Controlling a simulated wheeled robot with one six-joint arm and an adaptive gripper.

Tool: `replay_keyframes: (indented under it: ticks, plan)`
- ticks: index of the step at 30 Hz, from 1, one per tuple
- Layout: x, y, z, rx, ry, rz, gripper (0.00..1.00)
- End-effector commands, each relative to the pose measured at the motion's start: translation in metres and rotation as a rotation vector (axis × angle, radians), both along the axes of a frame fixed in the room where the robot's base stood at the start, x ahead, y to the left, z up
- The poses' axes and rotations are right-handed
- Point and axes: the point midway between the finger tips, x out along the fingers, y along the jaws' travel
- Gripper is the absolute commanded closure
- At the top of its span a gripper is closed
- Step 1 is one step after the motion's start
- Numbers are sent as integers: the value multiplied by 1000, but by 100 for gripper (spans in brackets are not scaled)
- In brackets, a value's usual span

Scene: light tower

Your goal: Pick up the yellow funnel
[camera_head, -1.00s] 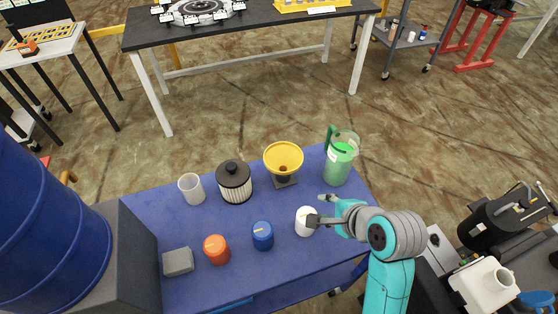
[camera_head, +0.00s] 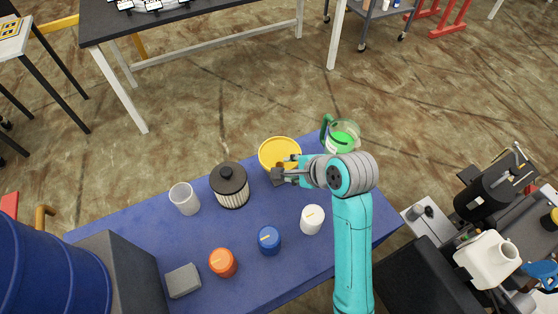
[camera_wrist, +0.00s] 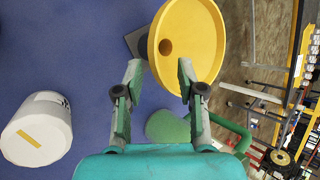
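The yellow funnel (camera_head: 279,151) stands at the back of the blue table, its wide mouth facing up. In the head view my gripper (camera_head: 284,174) is at the funnel's front side and hides its lower part. The funnel also shows in the wrist view (camera_wrist: 196,40), with its dark stand partly visible beside the rim. In the wrist view my gripper (camera_wrist: 160,72) is open, its two fingers apart with blue table between them. The fingertips are close to the funnel's rim; I cannot tell if they touch it. Nothing is held.
On the blue table (camera_head: 130,231) stand a green jug (camera_head: 343,137), just right of the funnel, a black-topped filter (camera_head: 230,187), a clear cup (camera_head: 184,199), white (camera_head: 312,219), blue (camera_head: 269,240) and orange (camera_head: 222,262) containers, and a grey block (camera_head: 183,281).

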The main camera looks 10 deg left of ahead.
Motion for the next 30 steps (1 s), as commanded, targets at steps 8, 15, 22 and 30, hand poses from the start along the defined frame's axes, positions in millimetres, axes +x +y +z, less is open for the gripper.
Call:
replay_keyframes:
  ticks: [8,15,22,30]
  plan:
    - [12,14,-22,0,3,2,61]
    - [24,26,-41,0,0,1,61]
    - [25,27,-43,-1,-1,0,61]
    - [25,27,-43,0,0,0,100]
